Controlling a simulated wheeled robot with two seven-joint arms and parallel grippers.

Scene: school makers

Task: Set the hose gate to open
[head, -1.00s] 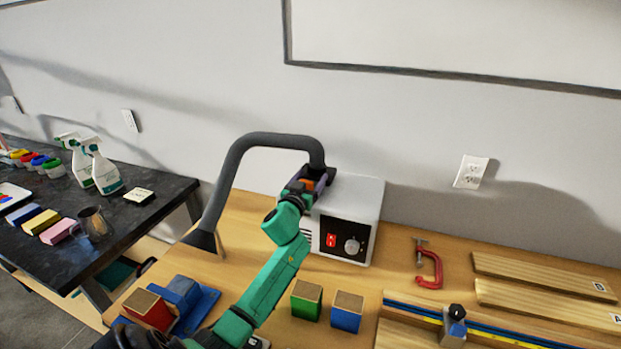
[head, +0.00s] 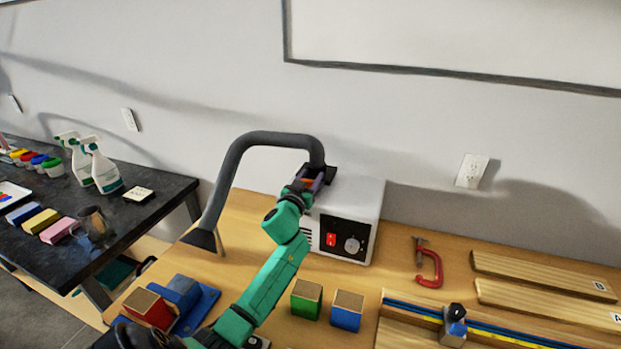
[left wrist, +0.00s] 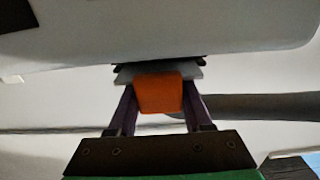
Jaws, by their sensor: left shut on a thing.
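The hose gate's orange tab (head: 311,182) is at the top of the white machine (head: 350,200), where the dark grey hose (head: 232,160) joins it. My left gripper (head: 312,178) reaches it from the front and is shut on the tab. In the left wrist view the orange tab (left wrist: 160,92) sits between the two dark fingers, under a grey plate (left wrist: 190,72). The gate's plate is mostly hidden by the gripper in the head view. My right gripper is not in view.
The machine's front has a red switch (head: 331,240) and a round knob (head: 352,245). Green (head: 306,300) and blue (head: 346,312) blocks stand in front of it. A red clamp (head: 431,270) and wooden boards (head: 540,275) lie right. The hose nozzle (head: 203,240) rests left.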

